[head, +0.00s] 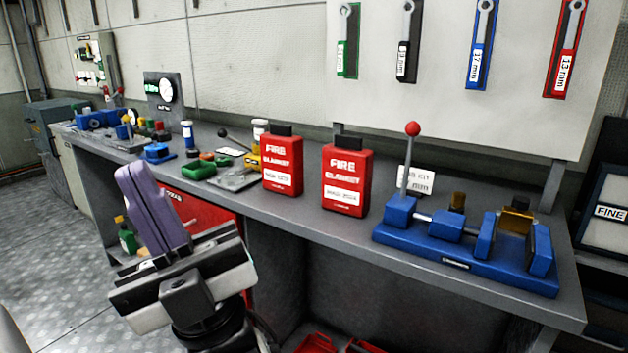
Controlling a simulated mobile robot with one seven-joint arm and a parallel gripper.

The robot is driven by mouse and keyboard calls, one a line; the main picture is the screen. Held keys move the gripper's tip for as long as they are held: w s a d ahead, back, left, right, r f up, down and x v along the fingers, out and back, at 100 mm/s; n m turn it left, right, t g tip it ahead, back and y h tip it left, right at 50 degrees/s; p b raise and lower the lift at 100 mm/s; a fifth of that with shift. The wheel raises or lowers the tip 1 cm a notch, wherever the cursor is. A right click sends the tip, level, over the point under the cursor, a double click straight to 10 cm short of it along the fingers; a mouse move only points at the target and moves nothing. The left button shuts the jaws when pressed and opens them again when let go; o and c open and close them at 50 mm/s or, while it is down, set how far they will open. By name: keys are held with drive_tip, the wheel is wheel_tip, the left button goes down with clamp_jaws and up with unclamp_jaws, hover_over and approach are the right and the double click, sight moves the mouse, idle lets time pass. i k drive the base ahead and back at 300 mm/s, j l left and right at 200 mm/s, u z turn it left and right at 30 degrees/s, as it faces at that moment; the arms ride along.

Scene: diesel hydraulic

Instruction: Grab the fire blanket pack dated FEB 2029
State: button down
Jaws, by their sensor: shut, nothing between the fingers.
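Two red fire blanket packs with black tops stand upright on the grey workbench (300,222). The left pack (283,153) and the right pack (346,168) each have a white date label low on the front. The print on both labels is too small and blurred to read, so I cannot tell which one says FEB 2029. My gripper (139,182) is at the lower left, in front of the bench, with its purple fingers pointing up and together. It is shut, empty and apart from both packs.
A blue fixture (470,262) with a red-knobbed lever stands right of the packs. Small valves and cans, including a green part (199,172), crowd the bench to their left. Wrenches hang on the white board (440,100) behind. Red items lie beneath the bench.

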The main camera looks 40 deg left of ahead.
sight(281, 155)
drive_tip(key=j+u, duration=0.1)
drive_tip(key=u, duration=1.45)
drive_tip(key=i+j+u, duration=0.1)
drive_tip(key=i, duration=0.6)
drive_tip(key=i+j, duration=0.15)
drive_tip(key=i, duration=0.55)
drive_tip(key=k+u, duration=0.05)
